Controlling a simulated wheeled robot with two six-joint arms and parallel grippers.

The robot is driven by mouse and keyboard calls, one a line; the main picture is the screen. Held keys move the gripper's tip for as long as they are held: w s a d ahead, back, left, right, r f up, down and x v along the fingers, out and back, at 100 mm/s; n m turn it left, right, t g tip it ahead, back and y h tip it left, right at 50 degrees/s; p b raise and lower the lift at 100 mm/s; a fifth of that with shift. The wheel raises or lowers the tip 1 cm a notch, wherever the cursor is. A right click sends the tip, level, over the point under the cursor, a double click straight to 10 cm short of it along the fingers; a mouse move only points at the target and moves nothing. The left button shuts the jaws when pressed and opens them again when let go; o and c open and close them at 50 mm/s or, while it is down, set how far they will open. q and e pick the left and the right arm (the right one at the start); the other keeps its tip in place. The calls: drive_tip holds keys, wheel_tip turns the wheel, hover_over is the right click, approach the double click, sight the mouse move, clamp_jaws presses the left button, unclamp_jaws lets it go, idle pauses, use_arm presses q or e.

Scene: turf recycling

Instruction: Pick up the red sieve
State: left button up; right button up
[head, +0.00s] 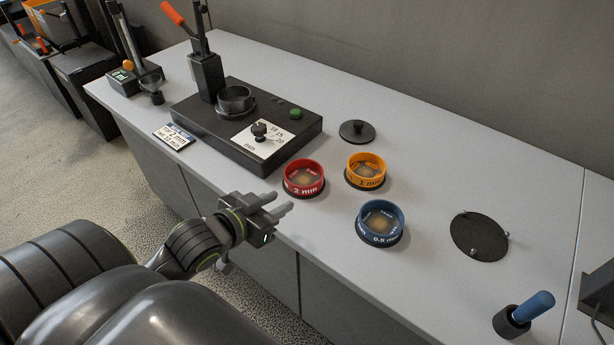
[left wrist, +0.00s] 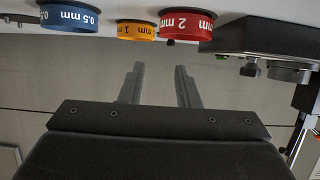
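The red sieve (head: 303,179), marked 2 mm, sits on the grey bench near its front edge. It also shows at the top of the left wrist view (left wrist: 187,24), upside down. My left gripper (head: 279,205) is in front of the sieve, near the bench's front edge, apart from it. Its two fingers are spread, with nothing between them in the left wrist view (left wrist: 161,85). My right gripper does not show in either view.
An orange 1 mm sieve (head: 366,172) and a blue 0.5 mm sieve (head: 380,224) stand right of the red one. A black shaker base (head: 212,142) with a dial stands behind left. A black lid (head: 357,132), a dark disc (head: 479,237) and a blue-handled tool (head: 524,315) lie further off.

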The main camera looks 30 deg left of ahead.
sight(315, 185)
use_arm(q)
drive_tip(key=x, duration=1.5)
drive_tip(key=shift+f+b, duration=0.15)
drive_tip(key=shift+b, duration=0.15)
drive_tip(key=shift+s, duration=0.1)
clamp_jaws()
